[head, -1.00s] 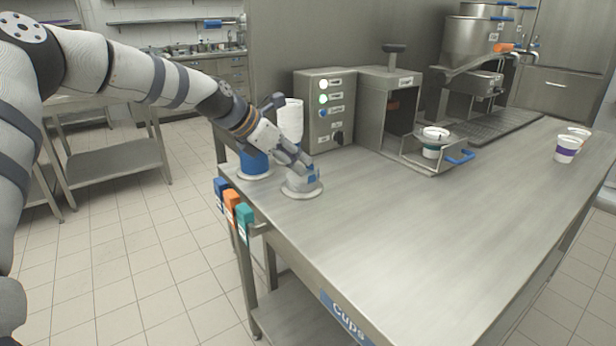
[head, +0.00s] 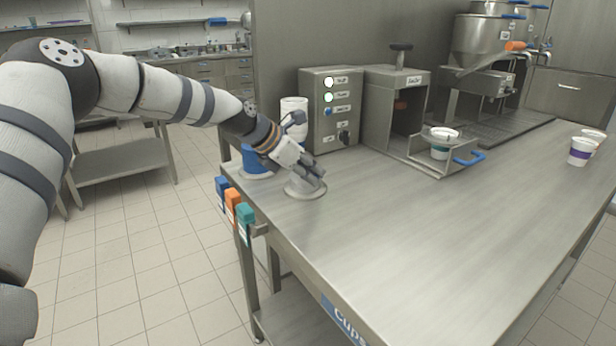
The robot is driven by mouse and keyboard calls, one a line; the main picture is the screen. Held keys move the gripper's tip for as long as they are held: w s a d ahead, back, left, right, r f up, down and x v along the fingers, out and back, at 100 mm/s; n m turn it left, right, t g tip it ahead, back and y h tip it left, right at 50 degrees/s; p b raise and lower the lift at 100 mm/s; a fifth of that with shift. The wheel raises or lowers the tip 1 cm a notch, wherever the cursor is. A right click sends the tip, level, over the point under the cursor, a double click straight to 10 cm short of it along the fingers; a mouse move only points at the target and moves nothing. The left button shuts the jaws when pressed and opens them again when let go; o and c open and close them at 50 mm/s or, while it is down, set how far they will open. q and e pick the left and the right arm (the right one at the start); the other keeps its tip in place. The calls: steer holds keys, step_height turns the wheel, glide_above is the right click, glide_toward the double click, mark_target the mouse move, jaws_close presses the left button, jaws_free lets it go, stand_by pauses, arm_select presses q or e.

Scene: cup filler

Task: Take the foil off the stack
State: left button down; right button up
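My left gripper (head: 312,176) comes in from the left and points down at the low foil stack on a round grey base (head: 306,194), near the table's left end. Its fingers are at the top of the stack and hide most of it. I cannot tell whether they touch the foil or how far apart they are. My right gripper is not in view.
A blue holder (head: 256,160) with white cups (head: 294,113) stands behind the gripper. Beyond are a control box (head: 331,110) and a sealer (head: 398,105) with a cup in its tray (head: 425,158). Purple-banded cups (head: 580,152) stand far right. The table's middle is clear.

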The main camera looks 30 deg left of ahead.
arm_select(q)
steer(key=shift+r, duration=0.1)
steer(key=s+d+r+p, duration=0.2)
steer(key=d+r, duration=0.2)
steer(key=r, duration=0.6)
steer(key=s+d+r, duration=0.2)
steer(key=s+d, duration=0.3)
steer(key=d, duration=0.3)
steer(key=shift+r, duration=0.4)
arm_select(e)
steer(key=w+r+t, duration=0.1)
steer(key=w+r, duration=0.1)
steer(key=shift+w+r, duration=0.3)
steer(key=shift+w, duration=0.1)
